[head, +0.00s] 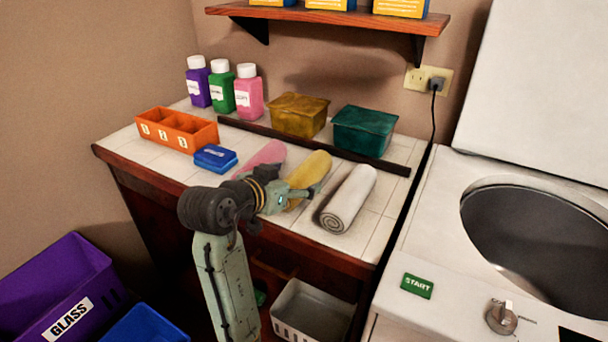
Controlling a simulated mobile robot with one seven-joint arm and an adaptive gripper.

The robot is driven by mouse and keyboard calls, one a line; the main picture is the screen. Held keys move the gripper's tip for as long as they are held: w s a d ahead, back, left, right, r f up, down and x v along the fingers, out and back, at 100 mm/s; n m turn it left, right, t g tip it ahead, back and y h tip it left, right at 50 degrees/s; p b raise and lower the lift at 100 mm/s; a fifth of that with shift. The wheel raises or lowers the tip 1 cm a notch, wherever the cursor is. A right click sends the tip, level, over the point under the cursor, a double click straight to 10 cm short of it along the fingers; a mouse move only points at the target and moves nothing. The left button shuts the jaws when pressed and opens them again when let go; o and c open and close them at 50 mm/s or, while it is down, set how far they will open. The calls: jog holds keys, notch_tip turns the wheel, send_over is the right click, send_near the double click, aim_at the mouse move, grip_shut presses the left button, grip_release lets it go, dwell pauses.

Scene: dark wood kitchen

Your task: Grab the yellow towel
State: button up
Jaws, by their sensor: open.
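A rolled yellow towel (312,168) lies on the white tiled counter, between a rolled pink towel (267,154) on its left and a rolled white towel (349,198) on its right. My gripper (306,191) is open at the near end of the yellow towel. Its fingers overlap the towel's near part in the picture. I cannot tell whether they touch it. My wrist and fingers hide part of the towel's near end and the near end of the pink towel.
Behind the towels, a dark rail (312,145) runs before a yellow bin (299,115) and a teal bin (364,130). A blue box (215,158), an orange tray (176,130) and three bottles stand left. An open washer (530,240) is right, with a cord beside the counter.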

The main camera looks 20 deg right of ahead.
jog(key=shift+x, duration=1)
jog(key=c, duration=1.4)
